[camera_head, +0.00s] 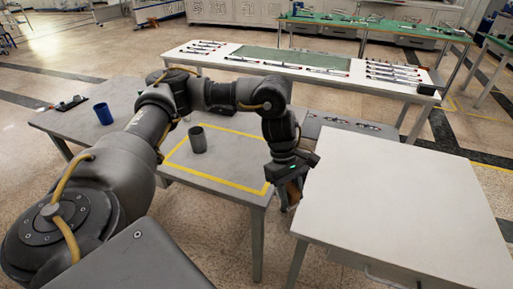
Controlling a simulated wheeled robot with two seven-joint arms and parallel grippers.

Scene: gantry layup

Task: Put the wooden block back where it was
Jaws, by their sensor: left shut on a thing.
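My left gripper (290,194) hangs from the arm that comes in from the left, over the gap between the grey table and the white table. It is shut on a brown thing that looks like the wooden block (293,188). The block is mostly hidden by the gripper and is small in the view. My right gripper does not show.
The grey table (235,200) has a yellow taped outline with a dark grey cup (197,140) inside it. A blue cup (103,114) stands farther left. The white table (400,200) on the right is bare. A long white table (300,65) with rods stands behind.

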